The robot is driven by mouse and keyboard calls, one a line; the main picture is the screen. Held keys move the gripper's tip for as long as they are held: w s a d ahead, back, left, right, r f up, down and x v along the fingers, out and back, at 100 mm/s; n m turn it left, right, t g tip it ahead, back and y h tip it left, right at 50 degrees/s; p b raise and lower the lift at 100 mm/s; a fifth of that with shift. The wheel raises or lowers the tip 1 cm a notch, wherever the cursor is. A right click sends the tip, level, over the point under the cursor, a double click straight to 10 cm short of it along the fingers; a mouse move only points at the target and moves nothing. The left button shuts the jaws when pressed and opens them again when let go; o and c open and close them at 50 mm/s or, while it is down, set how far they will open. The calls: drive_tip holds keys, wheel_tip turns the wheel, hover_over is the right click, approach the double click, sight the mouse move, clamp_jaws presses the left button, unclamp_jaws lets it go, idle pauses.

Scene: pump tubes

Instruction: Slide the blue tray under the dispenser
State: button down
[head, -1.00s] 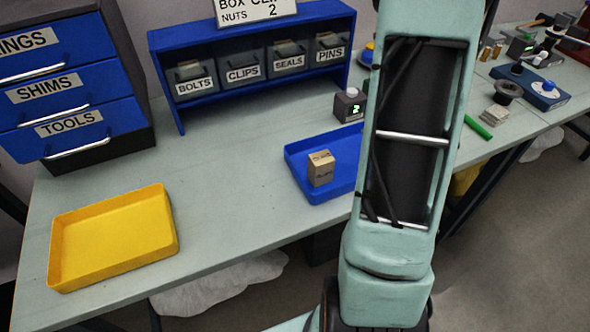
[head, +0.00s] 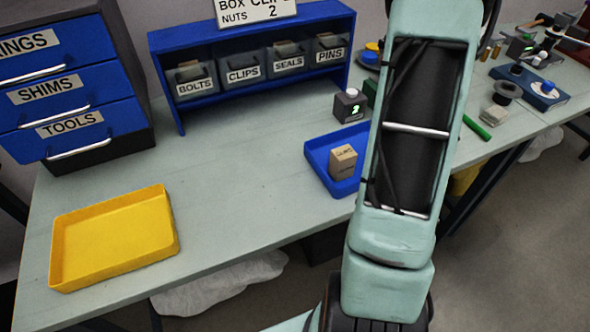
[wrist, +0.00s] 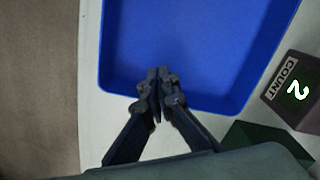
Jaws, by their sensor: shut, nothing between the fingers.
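The blue tray (head: 321,165) lies on the bench with a small cardboard box (head: 343,162) in it. Its right part is hidden behind my arm in the head view. In the wrist view the tray (wrist: 190,45) fills the upper middle, and the box is out of view. My gripper (wrist: 158,80) is shut and empty, with its fingertips over the tray's near rim; I cannot tell whether they touch it. The gripper is hidden in the head view. I cannot clearly make out a dispenser; a dark green block (wrist: 265,143) is partly seen beside the tray.
A counter box showing 2 (head: 350,105) stands just behind the tray. A blue rack of labelled bins (head: 250,95) is at the back. A yellow tray (head: 112,240) lies front left, with clear bench between the trays. A green cylinder (head: 476,127) lies right of my arm.

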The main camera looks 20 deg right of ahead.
drive_tip(key=shift+w+d+p, duration=0.1)
drive_tip(key=shift+d+p, duration=0.2)
drive_tip(key=shift+d, duration=1.9)
drive_tip(key=shift+w+d+p, duration=0.1)
drive_tip(key=shift+d+p, duration=0.85)
drive_tip(key=shift+d, duration=2.45)
drive_tip(key=shift+w+d+p, duration=0.15)
drive_tip(key=shift+d+p, duration=1.3)
drive_tip(key=shift+d, duration=2.05)
